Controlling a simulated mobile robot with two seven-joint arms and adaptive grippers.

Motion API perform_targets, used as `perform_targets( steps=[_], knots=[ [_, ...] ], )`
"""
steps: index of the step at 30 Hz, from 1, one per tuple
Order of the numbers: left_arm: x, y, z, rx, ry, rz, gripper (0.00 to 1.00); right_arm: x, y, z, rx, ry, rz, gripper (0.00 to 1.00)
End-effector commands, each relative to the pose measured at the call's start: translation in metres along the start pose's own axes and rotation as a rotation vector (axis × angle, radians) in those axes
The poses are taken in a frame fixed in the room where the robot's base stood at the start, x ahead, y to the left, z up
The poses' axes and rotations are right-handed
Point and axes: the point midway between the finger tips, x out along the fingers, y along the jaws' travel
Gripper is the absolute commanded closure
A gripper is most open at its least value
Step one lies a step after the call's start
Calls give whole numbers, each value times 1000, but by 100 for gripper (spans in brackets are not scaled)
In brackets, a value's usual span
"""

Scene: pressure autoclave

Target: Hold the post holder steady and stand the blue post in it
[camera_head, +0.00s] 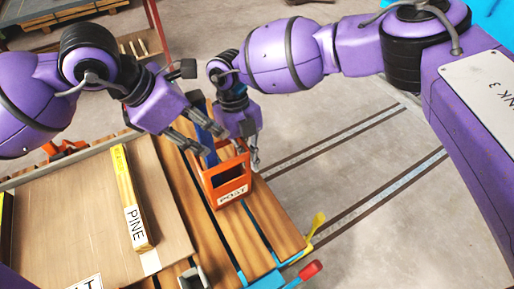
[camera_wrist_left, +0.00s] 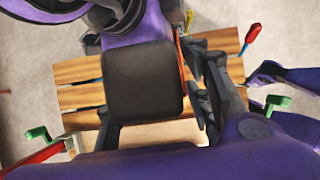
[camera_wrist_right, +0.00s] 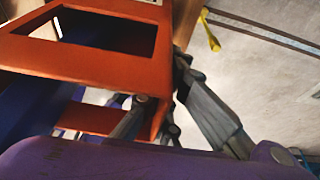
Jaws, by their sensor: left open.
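The orange post holder (camera_head: 233,188), an open box with a window and a POST label, stands on the slatted wooden table. It fills the upper left of the right wrist view (camera_wrist_right: 110,75). The blue post (camera_head: 208,147) stands at the holder's back left, its lower part behind the orange frame; I cannot tell whether it touches the bottom. My left gripper (camera_head: 208,134) is open beside the upper part of the post. My right gripper (camera_head: 248,156) has its fingers on either side of the holder's right wall and looks shut on it.
A board (camera_head: 75,215) on the left bears a yellow-edged PINE block (camera_head: 128,195). Yellow (camera_head: 317,225) and red (camera_head: 310,270) handled clamps sit at the table's near right edge. Bare floor lies to the right. Both forearms are close together above the holder.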

Motion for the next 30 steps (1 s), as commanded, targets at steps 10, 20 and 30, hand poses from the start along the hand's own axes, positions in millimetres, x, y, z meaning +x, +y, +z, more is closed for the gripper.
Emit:
perform_targets(
  steps=[10,20,30],
  knots=[
    [-65,1,-1,0,1,5,55,-1,0,0,0,0,0,100],
    [-112,0,0,0,0,2,55,0,0,0,0,0,0,100],
    [-117,0,0,1,-1,0,55,0,0,0,0,0,0,100]
  ],
)
